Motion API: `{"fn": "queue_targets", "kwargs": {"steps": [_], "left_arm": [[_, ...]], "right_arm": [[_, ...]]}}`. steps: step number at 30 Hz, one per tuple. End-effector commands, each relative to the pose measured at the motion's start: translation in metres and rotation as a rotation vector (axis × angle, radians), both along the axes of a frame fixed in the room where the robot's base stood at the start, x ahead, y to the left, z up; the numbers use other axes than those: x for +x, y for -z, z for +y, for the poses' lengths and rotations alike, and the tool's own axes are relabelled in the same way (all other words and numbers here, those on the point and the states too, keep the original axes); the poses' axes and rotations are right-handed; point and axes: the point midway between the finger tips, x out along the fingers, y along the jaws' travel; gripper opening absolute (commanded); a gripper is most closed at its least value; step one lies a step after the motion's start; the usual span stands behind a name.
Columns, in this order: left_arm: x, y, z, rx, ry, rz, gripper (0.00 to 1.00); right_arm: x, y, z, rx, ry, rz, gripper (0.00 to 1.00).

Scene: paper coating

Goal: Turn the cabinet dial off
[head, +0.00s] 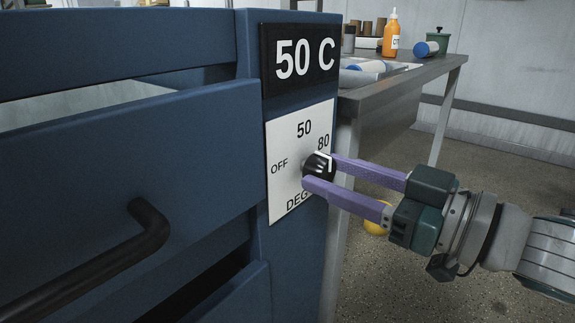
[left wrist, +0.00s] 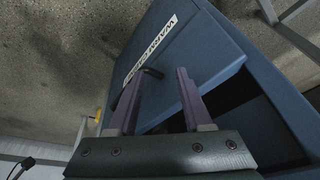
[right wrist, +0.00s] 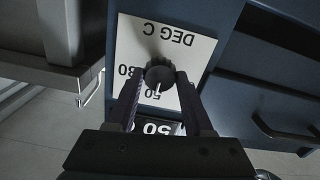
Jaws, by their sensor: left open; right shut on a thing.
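The black cabinet dial (head: 320,164) sits on a white plate (head: 283,205) marked OFF, 50, 80 and DEG C on the blue cabinet (head: 300,275). A black display (head: 300,88) above it reads 50 C. My right gripper (head: 317,172) has its two purple fingers on either side of the dial, shut on it. In the right wrist view, the dial (right wrist: 158,73) sits between the fingertips, and its white mark lies toward the 50. My left gripper (left wrist: 156,84) is open and empty, with the cabinet's front beyond it; it is not in the head view.
A cabinet drawer (head: 60,170) with a black handle (head: 100,265) stands pulled out left of the dial plate. A metal table (head: 400,75) behind holds an orange bottle (head: 391,36) and blue-capped tubes. A yellow object (head: 376,229) shows behind the right gripper.

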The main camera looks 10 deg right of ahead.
Motion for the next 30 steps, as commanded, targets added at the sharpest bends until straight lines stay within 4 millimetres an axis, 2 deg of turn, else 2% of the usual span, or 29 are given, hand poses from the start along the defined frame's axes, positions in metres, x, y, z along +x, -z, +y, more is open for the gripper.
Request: {"fn": "queue_targets", "kwargs": {"steps": [14, 30], "left_arm": [[0.0003, -0.0017, -0.0027, -0.010, -0.006, -0.001, 0.50], [0.0004, -0.0054, -0.0021, -0.008, -0.005, -0.001, 0.50]], "right_arm": [[0.0000, -0.0004, 0.0000, -0.056, 0.001, -0.044, 0.00], [-0.0001, 0.0000, 0.0000, -0.415, 0.001, -0.324, 0.00]]}}
